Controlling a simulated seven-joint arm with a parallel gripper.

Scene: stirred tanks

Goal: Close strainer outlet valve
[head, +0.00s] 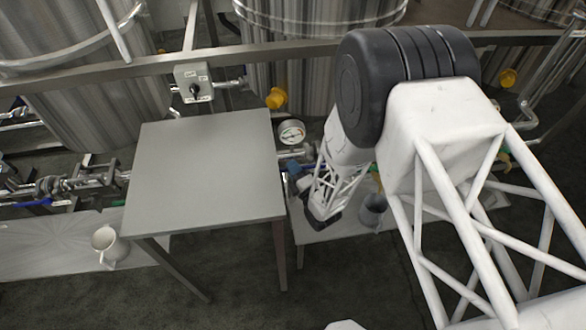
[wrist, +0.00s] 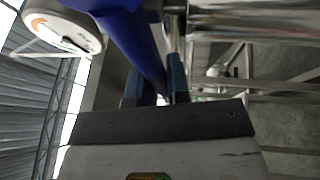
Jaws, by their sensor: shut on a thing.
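A blue valve handle (wrist: 137,42) runs down between the two fingers of my gripper (wrist: 153,88) in the wrist view. The fingers are shut on it. In the head view, my gripper (head: 303,183) is low beside the pipework, just right of the grey table, and my arm hides part of it. A blue part of the valve shows there (head: 292,169), below the pressure gauge (head: 291,132). The valve body is mostly hidden, and I cannot tell its position. The gauge also shows in the wrist view (wrist: 65,27), at upper left. A metal pipe (wrist: 250,22) is at upper right.
A grey table (head: 203,170) stands left of my gripper. Another blue handle (head: 34,202) is on the left pipework. A switch box (head: 194,82) hangs on the rail. Steel tanks (head: 290,65) stand behind.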

